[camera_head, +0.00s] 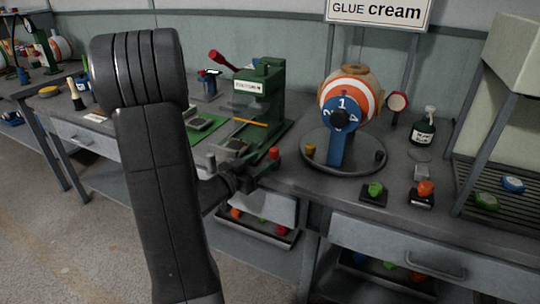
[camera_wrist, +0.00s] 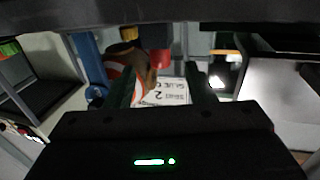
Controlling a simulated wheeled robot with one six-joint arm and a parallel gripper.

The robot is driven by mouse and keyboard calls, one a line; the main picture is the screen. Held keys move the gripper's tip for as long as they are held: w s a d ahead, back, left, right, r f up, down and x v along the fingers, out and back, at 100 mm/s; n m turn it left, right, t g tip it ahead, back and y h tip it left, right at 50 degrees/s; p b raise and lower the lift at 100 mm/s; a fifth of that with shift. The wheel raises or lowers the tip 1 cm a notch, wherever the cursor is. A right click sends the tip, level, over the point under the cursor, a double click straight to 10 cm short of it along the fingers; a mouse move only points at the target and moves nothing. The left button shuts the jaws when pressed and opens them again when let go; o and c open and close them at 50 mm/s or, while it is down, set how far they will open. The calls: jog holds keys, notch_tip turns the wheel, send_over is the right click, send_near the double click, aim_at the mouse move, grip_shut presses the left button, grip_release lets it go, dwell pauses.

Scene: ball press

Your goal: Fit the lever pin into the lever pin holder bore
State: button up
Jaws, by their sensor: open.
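The green press (camera_head: 270,82) stands on the bench in the head view. A red-handled lever (camera_head: 222,60) slants up to the left from its upper part. I cannot make out a separate lever pin or the holder bore. My gripper (camera_head: 268,172) is in front of the press at the bench's front edge, with its fingers apart. A small red piece (camera_head: 274,153) shows just above the fingers. I cannot tell whether it touches them. In the wrist view my gripper (camera_wrist: 160,95) is open, with a printed white sheet (camera_wrist: 165,93) visible between the fingers.
A striped ball (camera_head: 352,97) sits in a blue numbered stand (camera_head: 343,148) on a round tray, right of the press. Green and orange pieces on small dark bases (camera_head: 374,193) stand near the front edge. A glue bottle (camera_head: 424,128) and a rack (camera_head: 490,165) are further right.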

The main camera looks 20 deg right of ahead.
aim_at(271, 154)
jog(key=v, duration=0.7)
jog(key=x, duration=1.3)
jog(key=shift+w+d, duration=0.15)
jog(key=shift+d, duration=0.2)
jog(key=shift+r, duration=0.2)
